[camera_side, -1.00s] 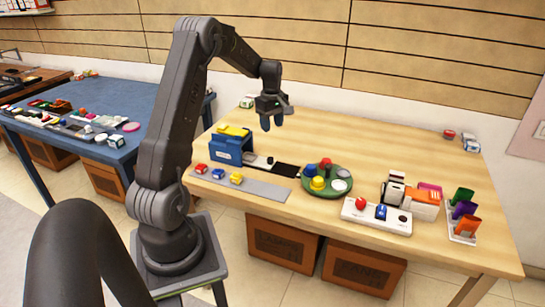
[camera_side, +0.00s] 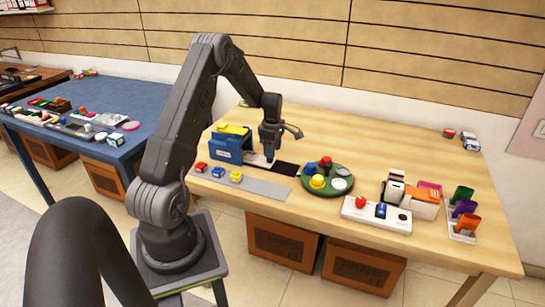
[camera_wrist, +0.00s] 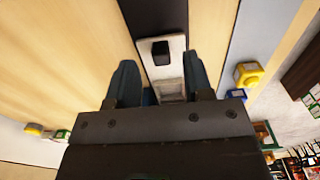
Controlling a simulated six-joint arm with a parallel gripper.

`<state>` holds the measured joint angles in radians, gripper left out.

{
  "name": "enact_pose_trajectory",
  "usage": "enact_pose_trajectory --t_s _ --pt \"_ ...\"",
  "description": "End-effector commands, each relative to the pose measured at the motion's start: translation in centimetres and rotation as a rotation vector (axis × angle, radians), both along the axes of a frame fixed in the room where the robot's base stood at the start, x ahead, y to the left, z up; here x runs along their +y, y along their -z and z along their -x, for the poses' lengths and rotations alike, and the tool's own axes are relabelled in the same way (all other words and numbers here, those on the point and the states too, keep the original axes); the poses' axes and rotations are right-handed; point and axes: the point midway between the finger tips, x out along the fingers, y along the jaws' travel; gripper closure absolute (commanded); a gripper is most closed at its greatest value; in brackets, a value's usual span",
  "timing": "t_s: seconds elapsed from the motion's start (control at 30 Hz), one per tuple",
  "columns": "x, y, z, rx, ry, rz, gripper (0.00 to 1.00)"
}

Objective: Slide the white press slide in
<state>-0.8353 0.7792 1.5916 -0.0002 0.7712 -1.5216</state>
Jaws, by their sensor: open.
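The white press slide (camera_side: 255,159) sticks out to the right of the blue press (camera_side: 226,148) on the table. In the wrist view the slide (camera_wrist: 151,70) is a white strip with a black knob (camera_wrist: 160,51) on it. My gripper (camera_side: 270,156) is open and low over the slide's outer part. In the wrist view my gripper's fingers (camera_wrist: 160,80) stand apart to either side of the strip, with the knob just past their tips. Whether they touch the slide cannot be told. The gripper hides the knob in the side view.
A black strip (camera_side: 286,169) lies just right of the slide. A grey strip (camera_side: 262,188) with red, blue and yellow blocks lies in front. A green round tray (camera_side: 343,189) with coloured pieces and a white button panel (camera_side: 376,217) are farther right.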

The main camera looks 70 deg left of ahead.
Motion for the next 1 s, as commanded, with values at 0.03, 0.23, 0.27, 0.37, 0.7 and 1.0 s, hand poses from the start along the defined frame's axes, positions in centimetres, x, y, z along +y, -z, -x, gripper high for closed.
enact_pose_trajectory --t_s 0.03,0.23,0.27,0.37,0.7,1.0 --pt "-0.1 0.9 0.1 0.003 0.000 0.003 0.53" --pt "0.0 2.9 0.0 0.000 0.001 0.000 0.53" --pt "0.0 3.1 0.0 0.000 0.001 0.000 0.53" --pt "0.0 3.4 0.0 0.000 0.001 0.000 0.53" --pt "0.0 3.4 0.0 -0.001 0.001 -0.001 0.63" --pt "0.0 3.4 0.0 -0.001 0.001 -0.001 0.92"
